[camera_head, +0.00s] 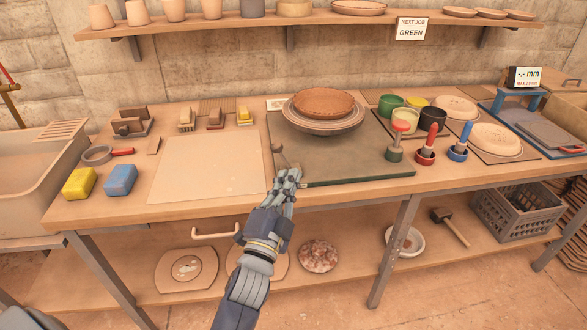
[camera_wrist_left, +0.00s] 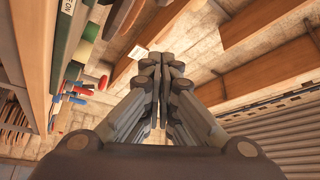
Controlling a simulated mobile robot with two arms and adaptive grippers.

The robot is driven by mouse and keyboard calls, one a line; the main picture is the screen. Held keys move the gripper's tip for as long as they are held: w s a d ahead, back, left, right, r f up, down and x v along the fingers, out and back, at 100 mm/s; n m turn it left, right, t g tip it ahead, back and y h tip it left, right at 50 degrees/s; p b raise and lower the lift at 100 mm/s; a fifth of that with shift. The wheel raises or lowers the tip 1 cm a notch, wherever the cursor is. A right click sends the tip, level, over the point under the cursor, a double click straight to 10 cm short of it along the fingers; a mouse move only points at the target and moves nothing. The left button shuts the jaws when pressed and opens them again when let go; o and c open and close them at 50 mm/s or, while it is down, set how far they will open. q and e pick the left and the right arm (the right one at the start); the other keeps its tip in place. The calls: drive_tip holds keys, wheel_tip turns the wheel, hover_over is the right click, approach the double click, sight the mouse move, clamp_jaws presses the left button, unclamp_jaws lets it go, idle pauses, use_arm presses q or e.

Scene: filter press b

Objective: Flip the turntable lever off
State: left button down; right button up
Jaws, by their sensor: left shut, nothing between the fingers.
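The turntable is a round grey wheel (camera_head: 328,124) on a dark green base board (camera_head: 345,163), with a brown dish (camera_head: 323,102) on top. A small lever with a dull knob (camera_head: 277,149) shows at the left front of the base, just beyond my left gripper. Its lower part is partly hidden by the fingers, so its exact setting is unclear. My left gripper (camera_head: 290,174) is shut and empty at the front left corner of the base. I cannot tell whether it touches the lever. In the left wrist view its closed fingers (camera_wrist_left: 161,70) point away, with nothing between them.
A pale board (camera_head: 208,165) lies to the left, beside yellow (camera_head: 79,183) and blue (camera_head: 120,180) sponges.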

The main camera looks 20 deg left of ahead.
use_arm(q)
drive_tip(key=v, duration=0.2)
drive_tip(key=shift+s+d, duration=0.1)
drive_tip(key=shift+s, duration=0.2)
use_arm(e)
drive_tip(key=shift+s+d+f, duration=0.25)
drive_tip(key=shift+d+f, duration=0.05)
drive_tip(key=shift+d, duration=0.4)
